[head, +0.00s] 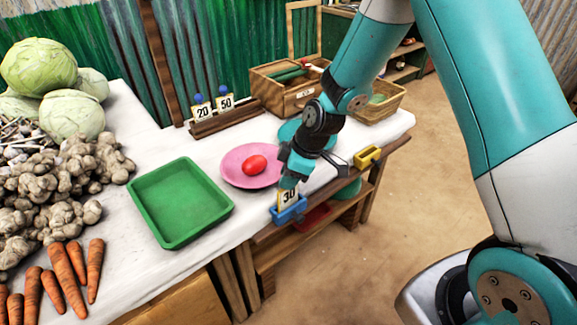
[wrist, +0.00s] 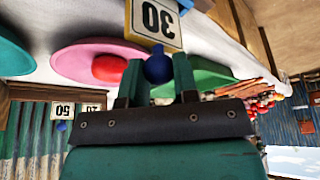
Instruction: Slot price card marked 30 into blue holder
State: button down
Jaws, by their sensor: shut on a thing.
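The price card marked 30 (head: 288,198) stands upright at the front edge of the table, its lower edge at the blue holder (head: 291,213). Whether that edge is inside the slot or just in front of it, I cannot tell. My gripper (head: 294,178) is above the card, pointing down, shut on its blue knob. In the wrist view the knob (wrist: 158,68) sits between the two fingers, and the card (wrist: 157,22) extends away from them. A small blue part of the holder (wrist: 185,4) shows behind the card at the top edge.
A pink plate (head: 234,174) with a red tomato (head: 255,165) and a green tray (head: 165,222) lie close by. A yellow holder (head: 367,158) is on the edge further right. Cards 20 (head: 203,112) and 50 (head: 225,103) stand in a wooden rack (head: 228,119) behind.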

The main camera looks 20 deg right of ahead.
jog(key=shift+f, duration=0.1)
dwell(0.3)
jog(key=shift+c, duration=1.2)
grip_release()
jog(key=shift+r+p, duration=2.5)
jog(key=shift+r, duration=1.05)
